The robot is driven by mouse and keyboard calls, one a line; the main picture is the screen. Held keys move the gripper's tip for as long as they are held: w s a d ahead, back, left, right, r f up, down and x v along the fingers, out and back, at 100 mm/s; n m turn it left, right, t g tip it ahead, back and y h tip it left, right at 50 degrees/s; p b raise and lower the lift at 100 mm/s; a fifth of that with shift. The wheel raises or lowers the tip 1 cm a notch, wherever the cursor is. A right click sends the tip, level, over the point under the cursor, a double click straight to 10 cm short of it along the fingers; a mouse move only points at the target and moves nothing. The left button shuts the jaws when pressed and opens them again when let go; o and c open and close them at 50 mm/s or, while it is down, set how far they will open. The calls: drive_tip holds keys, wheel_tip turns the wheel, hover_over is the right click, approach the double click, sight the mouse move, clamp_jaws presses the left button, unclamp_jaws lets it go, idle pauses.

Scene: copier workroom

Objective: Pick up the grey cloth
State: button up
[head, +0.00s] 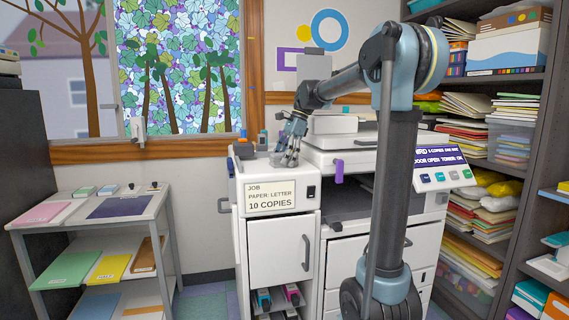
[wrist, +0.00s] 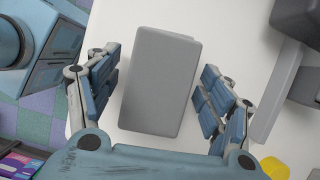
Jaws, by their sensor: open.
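The grey cloth (wrist: 160,82) shows in the wrist view as a flat, folded grey rectangle on a white surface. A second layer edge shows along its upper right side. My gripper (wrist: 160,66) is open, with one finger on each side of the cloth and a visible gap on both sides. In the head view my gripper (head: 287,156) points down, low over the white cabinet top beside the copier. The cloth is hard to make out there behind the fingers. I cannot tell how high the fingertips are above the surface.
The copier (head: 350,142) stands to the right, with a purple tab (head: 339,172). A yellow object (wrist: 274,168) lies near the right finger's base. A paper rack (head: 118,228) is at left.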

drive_tip(key=shift+c, duration=0.5)
drive_tip(key=c, duration=0.9)
drive_tip(key=shift+c, duration=0.2)
drive_tip(key=shift+r, duration=0.1)
drive_tip(key=shift+r, duration=0.25)
drive_tip(key=r, duration=0.7)
drive_tip(key=shift+a, duration=0.2)
drive_tip(key=s+a, duration=0.1)
drive_tip(key=a, duration=0.5)
drive_tip(key=s+a, duration=0.2)
drive_tip(key=a, duration=0.4)
drive_tip(key=s+a, duration=0.2)
drive_tip(key=a, duration=0.5)
drive_tip(key=shift+s, duration=0.25)
drive_tip(key=shift+d, duration=0.1)
